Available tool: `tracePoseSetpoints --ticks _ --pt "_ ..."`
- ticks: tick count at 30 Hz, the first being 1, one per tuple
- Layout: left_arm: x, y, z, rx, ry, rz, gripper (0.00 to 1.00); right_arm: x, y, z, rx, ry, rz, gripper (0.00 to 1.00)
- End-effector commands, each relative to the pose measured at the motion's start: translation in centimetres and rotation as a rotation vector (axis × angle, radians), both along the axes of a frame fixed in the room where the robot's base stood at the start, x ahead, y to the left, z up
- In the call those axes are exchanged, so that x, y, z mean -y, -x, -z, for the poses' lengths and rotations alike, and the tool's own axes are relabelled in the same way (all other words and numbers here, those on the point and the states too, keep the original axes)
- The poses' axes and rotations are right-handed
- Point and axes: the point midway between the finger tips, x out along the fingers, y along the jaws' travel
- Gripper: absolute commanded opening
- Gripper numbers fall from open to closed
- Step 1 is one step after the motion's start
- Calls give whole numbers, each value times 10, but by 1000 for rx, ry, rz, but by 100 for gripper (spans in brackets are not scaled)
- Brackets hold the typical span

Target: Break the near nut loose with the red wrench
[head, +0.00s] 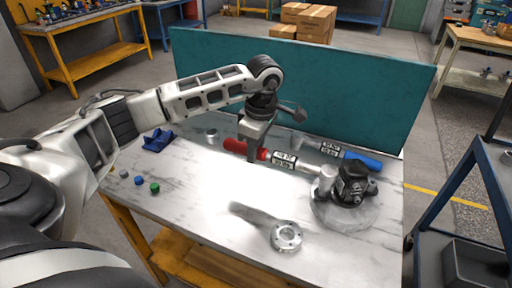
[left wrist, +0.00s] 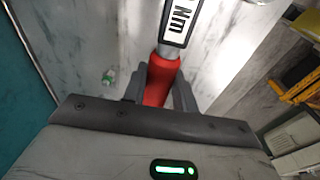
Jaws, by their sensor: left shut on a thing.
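The red wrench lies across the table in the head view, with its red handle (head: 234,146) at the left and a labelled shaft (head: 286,160) running right toward the motor. My left gripper (head: 256,154) is shut on the red handle. In the left wrist view the red handle (left wrist: 160,82) sits between the fingers, with the label beyond it. The dark motor (head: 353,184) stands on a round plate (head: 335,214). A grey cylindrical piece (head: 328,174) at the wrench's far end stands beside the motor. I cannot make out the near nut or whether the wrench is seated on it. My right gripper is out of view.
A blue-handled wrench (head: 363,160) lies behind the red one, near the teal panel (head: 300,85). A metal flanged part (head: 286,237) lies at the table's front. A blue holder (head: 158,140) and small caps (head: 139,181) are at the left. The table's front left is mostly clear.

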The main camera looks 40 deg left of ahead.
Motion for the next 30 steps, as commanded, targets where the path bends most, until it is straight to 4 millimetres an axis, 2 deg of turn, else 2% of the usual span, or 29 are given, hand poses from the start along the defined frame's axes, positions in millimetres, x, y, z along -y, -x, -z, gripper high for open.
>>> tracePoseSetpoints --ticks 30 --pt "-2 0 4 10 30 0 0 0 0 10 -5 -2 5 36"
